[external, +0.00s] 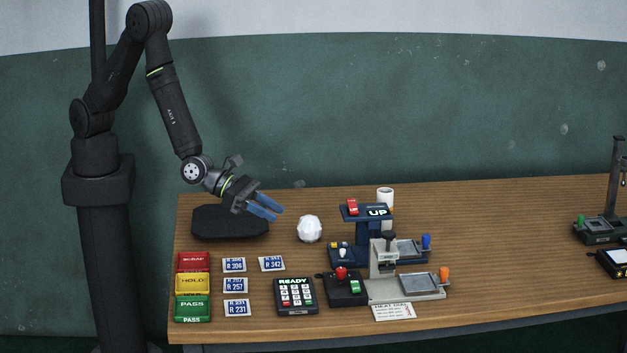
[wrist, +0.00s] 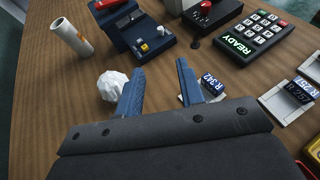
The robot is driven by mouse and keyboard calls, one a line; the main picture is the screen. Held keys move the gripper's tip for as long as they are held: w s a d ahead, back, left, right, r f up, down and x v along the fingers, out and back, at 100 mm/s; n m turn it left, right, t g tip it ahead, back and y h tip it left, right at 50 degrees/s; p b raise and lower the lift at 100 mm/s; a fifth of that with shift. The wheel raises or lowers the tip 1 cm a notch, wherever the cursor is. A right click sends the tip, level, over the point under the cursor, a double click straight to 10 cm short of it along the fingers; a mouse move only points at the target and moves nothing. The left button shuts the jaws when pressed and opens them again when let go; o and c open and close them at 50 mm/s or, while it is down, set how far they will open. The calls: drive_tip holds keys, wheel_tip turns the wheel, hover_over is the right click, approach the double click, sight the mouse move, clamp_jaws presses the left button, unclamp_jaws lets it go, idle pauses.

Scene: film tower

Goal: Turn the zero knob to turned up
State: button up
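A dark blue instrument (external: 348,257) with a lit "UP" display stands mid-table. Its front panel carries a white knob (external: 334,244) and a yellow knob (external: 345,252); the yellow one also shows in the wrist view (wrist: 145,47). I cannot read which knob is the zero knob or how it is turned. My gripper (external: 277,213) is open and empty, above the table to the left of the instrument. In the wrist view its blue fingers (wrist: 160,65) stand apart, with bare wood between them.
A white faceted ball (external: 309,229) lies between my gripper and the instrument. A grey press (external: 405,288), a red-knobbed black box (external: 345,289) and a "READY" keypad (external: 296,297) stand nearby. Number cards (external: 235,285) and colored trays (external: 192,284) lie left; a white cylinder (external: 385,195) stands behind.

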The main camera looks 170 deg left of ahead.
sight(332, 257)
idle(0.3)
drive_tip(key=shift+w+d+n+g+y, duration=0.85)
drive_tip(key=shift+w+n+g, duration=1.5)
drive_tip(key=shift+w, duration=1.05)
drive_tip(key=shift+h, duration=0.25)
drive_tip(key=x, duration=1.7)
drive_tip(key=shift+s+a+f, duration=0.1)
drive_tip(key=shift+s, duration=0.15)
drive_tip(key=shift+c, duration=0.2)
clamp_jaws()
